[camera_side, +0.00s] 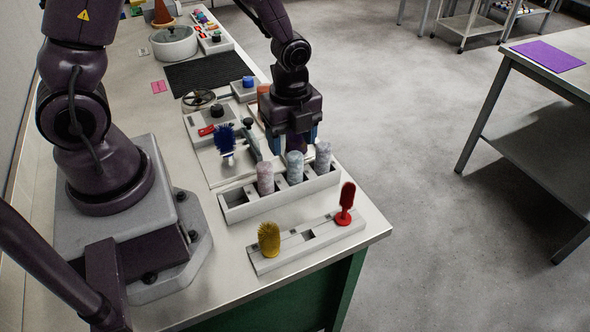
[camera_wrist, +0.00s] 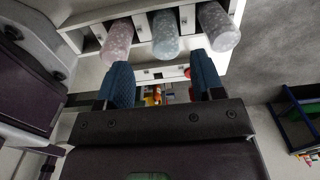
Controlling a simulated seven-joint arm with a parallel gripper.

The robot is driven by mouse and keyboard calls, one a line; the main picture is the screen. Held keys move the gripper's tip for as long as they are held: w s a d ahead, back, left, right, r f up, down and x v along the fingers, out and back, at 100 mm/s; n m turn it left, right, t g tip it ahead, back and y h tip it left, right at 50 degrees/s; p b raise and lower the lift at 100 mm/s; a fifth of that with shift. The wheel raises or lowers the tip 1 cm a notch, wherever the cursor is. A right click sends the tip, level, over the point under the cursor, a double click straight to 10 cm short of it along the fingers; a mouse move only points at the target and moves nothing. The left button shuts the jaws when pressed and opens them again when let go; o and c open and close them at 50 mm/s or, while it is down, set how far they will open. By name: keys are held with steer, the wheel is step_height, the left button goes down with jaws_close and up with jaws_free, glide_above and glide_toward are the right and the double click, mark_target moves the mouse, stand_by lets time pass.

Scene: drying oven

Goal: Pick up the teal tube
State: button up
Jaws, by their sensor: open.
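The teal tube (camera_side: 294,168) stands upright in a white rack (camera_side: 236,211), between a pink tube (camera_side: 265,178) and a pale lavender tube (camera_side: 323,158). My gripper (camera_side: 293,142) is open, its blue fingers pointing down, just behind and above the teal tube in the side view. In the wrist view the teal tube (camera_wrist: 166,36) lies beyond the gap between the open fingers (camera_wrist: 162,72), roughly in line with it. The pink tube (camera_wrist: 117,42) and lavender tube (camera_wrist: 218,27) flank it there. Nothing shows held between the fingers.
A blue brush (camera_side: 225,139) stands behind the rack at left. The bench's right edge is close to the rack, with open floor beyond.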

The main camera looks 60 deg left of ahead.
mark_target(295, 155)
steer(key=shift+w+d+f, duration=0.1)
steer(key=shift+w+f, duration=0.05)
steer(key=shift+f, duration=1.6)
steer(key=shift+w+f, duration=0.15)
steer(key=shift+f, duration=1.55)
steer(key=c, duration=1)
